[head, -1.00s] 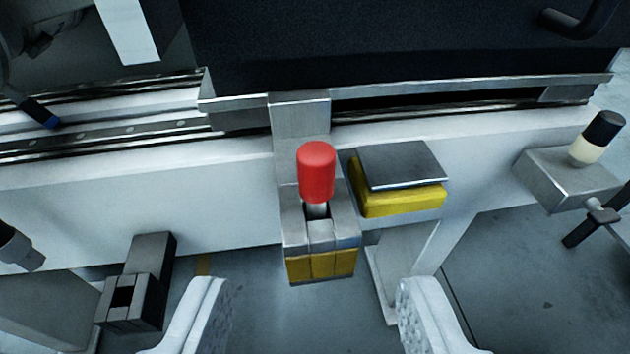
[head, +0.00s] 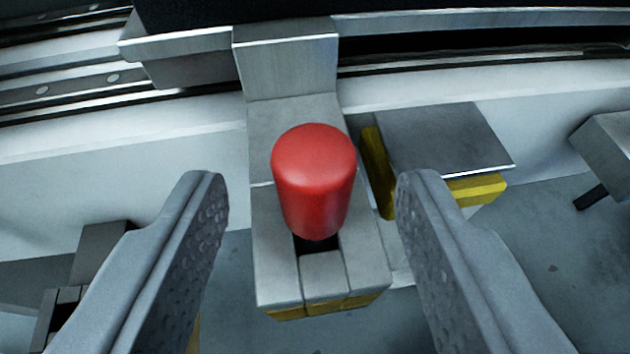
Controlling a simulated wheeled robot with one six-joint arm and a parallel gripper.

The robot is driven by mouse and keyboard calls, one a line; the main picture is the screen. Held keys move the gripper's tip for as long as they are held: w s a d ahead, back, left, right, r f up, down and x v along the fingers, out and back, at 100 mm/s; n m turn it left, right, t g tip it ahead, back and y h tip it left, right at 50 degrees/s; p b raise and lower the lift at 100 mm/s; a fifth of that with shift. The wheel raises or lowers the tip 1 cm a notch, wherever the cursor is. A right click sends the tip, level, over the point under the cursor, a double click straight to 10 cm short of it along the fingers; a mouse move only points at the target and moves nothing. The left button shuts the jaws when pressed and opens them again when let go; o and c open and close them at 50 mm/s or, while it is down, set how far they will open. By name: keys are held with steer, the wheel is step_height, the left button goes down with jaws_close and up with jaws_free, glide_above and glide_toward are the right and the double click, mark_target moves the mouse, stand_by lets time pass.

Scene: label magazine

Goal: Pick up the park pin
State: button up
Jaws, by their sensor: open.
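The park pin shows as a red cylindrical knob (head: 314,185) standing up in a slotted grey metal bracket (head: 272,240) that has yellow on its front lower edge. Its lower shank is hidden under the knob. My gripper (head: 310,185) is open, with one grey dimpled finger to the left of the knob and one to the right. There is a clear gap on both sides, and neither finger appears to touch it. Nothing is between the fingers except the view of the knob and bracket.
A grey plate on a yellow block (head: 445,140) sits just right of the bracket, partly behind my right finger. A second dark slotted bracket (head: 100,245) is at the lower left. A rail (head: 90,85) and white beam (head: 130,130) run behind. A grey box (head: 607,150) is at the right edge.

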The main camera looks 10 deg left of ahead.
steer(key=shift+x, duration=2.6)
steer(key=shift+c, duration=0.5)
jaws_close()
